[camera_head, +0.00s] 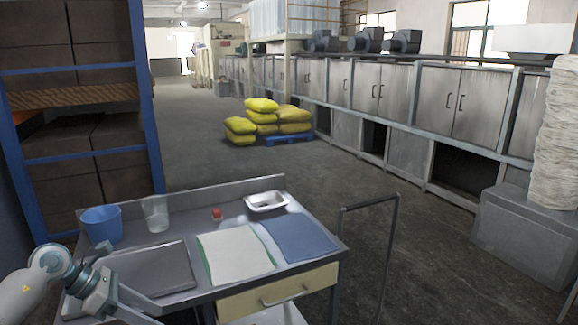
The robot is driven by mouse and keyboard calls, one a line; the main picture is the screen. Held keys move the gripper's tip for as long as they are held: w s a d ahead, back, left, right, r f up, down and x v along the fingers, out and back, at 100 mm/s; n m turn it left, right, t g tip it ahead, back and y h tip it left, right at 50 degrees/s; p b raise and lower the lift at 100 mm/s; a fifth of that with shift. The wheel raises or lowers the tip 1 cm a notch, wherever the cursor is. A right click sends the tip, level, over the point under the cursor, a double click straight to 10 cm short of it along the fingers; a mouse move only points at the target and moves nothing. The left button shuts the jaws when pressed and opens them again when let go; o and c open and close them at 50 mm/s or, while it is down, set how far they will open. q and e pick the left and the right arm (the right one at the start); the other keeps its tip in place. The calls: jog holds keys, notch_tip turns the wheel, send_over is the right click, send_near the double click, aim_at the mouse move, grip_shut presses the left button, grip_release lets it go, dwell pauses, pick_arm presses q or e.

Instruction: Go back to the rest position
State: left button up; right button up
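My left arm comes in at the bottom left. Its gripper (118,302) is low at the front left of the metal worktable (200,304), close to the flat grey tray (158,270). The fingers are small and partly cut off by the bottom edge, so I cannot tell whether they are open or shut, or whether they touch anything. My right arm and gripper are not in view. A small white pan (267,202) with something dark inside sits at the back right of the table.
The table also holds a blue bucket (101,225), a clear beaker (156,214), a small red object (217,213), a white-green cloth (235,254) and a blue cloth (300,238). A metal cart frame (391,250) stands right. A blue rack (152,110) stands left.

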pick_arm(q)
jog(key=w+d+f+n+t+h, duration=0.2)
jog(key=w+d+f+n+t, duration=0.15)
jog(key=f+n, duration=0.55)
jog(key=w+d+f+n+t+h, duration=0.25)
jog(key=f+n+t, duration=0.25)
jog(key=f+n, duration=0.35)
jog(key=s+a+f+n+t+y, duration=0.1)
jog(key=s+a+f+n+y, duration=0.15)
jog(key=f+n, duration=0.45)
jog(key=s+a+f+n+y, duration=0.2)
jog(key=s+f+n+y, duration=0.15)
jog(key=f, duration=0.65)
jog(key=s+a+f+n+t+y, duration=0.15)
jog(key=s+f+n, duration=0.25)
jog(key=f, duration=0.5)
jog(key=s+f+n+g+y, duration=0.55)
jog(key=s+f+n, duration=0.25)
jog(key=s+f, duration=1.15)
jog(key=s+d+f+n+g, duration=0.1)
jog(key=s+f+g, duration=0.1)
jog(key=s, duration=0.8)
jog(key=s+d+f+n+g, duration=0.2)
jog(key=s, duration=0.8)
jog(key=s+d+f+n+g, duration=0.1)
jog(key=s+d+f+g, duration=0.1)
jog(key=s, duration=0.8)
jog(key=shift+s+d+f+n+g, duration=0.2)
jog(key=shift+s+f+n+g, duration=0.25)
jog(key=shift+f, duration=0.15)
